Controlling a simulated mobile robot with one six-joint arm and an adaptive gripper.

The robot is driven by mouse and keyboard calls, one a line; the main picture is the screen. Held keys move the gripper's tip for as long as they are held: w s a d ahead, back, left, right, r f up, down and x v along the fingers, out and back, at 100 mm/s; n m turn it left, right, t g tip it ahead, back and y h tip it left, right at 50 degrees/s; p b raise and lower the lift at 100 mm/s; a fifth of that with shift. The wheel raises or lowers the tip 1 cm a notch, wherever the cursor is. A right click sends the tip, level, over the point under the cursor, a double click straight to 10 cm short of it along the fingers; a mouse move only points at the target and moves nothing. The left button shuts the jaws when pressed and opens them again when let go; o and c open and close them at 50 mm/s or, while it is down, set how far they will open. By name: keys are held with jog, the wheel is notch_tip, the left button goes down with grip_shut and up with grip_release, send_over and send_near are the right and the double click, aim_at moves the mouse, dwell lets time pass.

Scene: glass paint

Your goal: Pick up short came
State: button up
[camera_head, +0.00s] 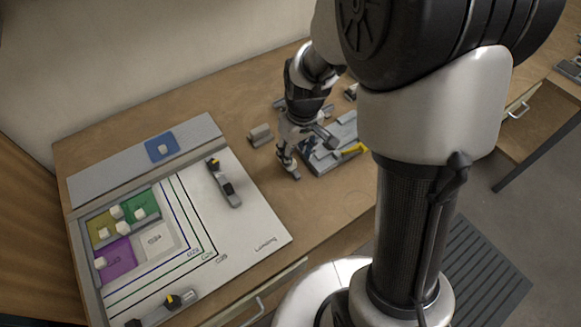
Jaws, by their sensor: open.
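My gripper (309,156) is open, low over the left end of a grey tray (318,168) on the wooden bench. One finger reaches down by the tray's left edge and the other lies over its top side. Long grey bars (345,133) lie on the tray; they look like came strips, but I cannot tell which one is the short came. The gripper hides part of the tray, and I cannot see whether anything is between the fingers. A yellow piece (355,150) lies at the tray's right side.
A white board (255,215) with coloured glass panes, several small white blocks and two dark tools (222,182) (162,310) lies to the left. A small grey block (260,134) stands left of my gripper. Bare wood (325,205) lies in front of the tray.

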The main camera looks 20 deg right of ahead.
jog(key=shift+w+a+f+b, duration=0.1)
jog(key=shift+w+f+b, duration=0.25)
jog(key=shift+f, duration=0.8)
jog(key=shift+w+a+f+b, duration=0.1)
jog(key=shift+f+b, duration=0.45)
jog(key=shift+f, duration=0.6)
jog(key=shift+w+a+f+b, duration=0.1)
jog(key=shift+w+f+b, duration=0.25)
jog(key=shift+f, duration=0.8)
jog(key=shift+s, duration=0.15)
jog(key=shift+r, duration=0.1)
jog(key=shift+c, duration=0.2)
grip_shut()
